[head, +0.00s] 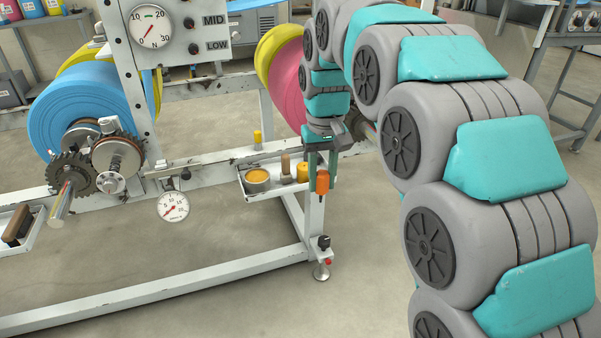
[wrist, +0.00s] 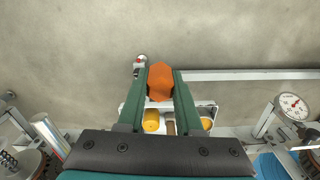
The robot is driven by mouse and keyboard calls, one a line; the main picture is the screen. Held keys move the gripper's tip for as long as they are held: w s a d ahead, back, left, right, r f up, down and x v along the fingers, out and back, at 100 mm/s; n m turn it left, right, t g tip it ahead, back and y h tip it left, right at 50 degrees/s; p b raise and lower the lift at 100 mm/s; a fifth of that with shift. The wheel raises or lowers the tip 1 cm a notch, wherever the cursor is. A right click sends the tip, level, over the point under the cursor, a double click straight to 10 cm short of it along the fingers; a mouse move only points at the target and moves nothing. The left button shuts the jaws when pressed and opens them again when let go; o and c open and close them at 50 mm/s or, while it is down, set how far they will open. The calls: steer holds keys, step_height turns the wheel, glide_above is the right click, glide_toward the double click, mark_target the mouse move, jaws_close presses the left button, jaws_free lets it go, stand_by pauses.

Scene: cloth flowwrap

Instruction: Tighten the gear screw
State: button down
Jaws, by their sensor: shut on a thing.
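My gripper (head: 321,178) points down over the right end of the machine's small tray, shut on an orange-handled tool (head: 322,184). A short dark tip shows below the handle. In the wrist view the orange handle (wrist: 160,82) sits between my two green fingers. A dark toothed gear (head: 72,172) is on the machine at the far left, well away from my gripper. Beside it are a round metal hub (head: 117,156) and a small silver knob (head: 110,183). I cannot tell which part is the gear screw.
The tray (head: 262,190) holds an orange-filled tin, a brown-handled item and yellow pieces. A pressure gauge (head: 173,207) hangs between tray and gear. The blue roll (head: 92,103), pink roll (head: 287,88) and white frame (head: 170,277) surround the area. The floor in front is clear.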

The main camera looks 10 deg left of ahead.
steer(key=w+d+f+m, duration=0.2)
steer(key=w+d+f, duration=0.6)
steer(key=d, duration=0.3)
steer(key=w+d+f+m, duration=0.3)
steer(key=w+d+f, duration=0.5)
steer(key=d, duration=0.3)
steer(key=shift+w+d+f, duration=0.25)
steer(key=shift+w+d, duration=0.05)
steer(key=shift+w, duration=0.5)
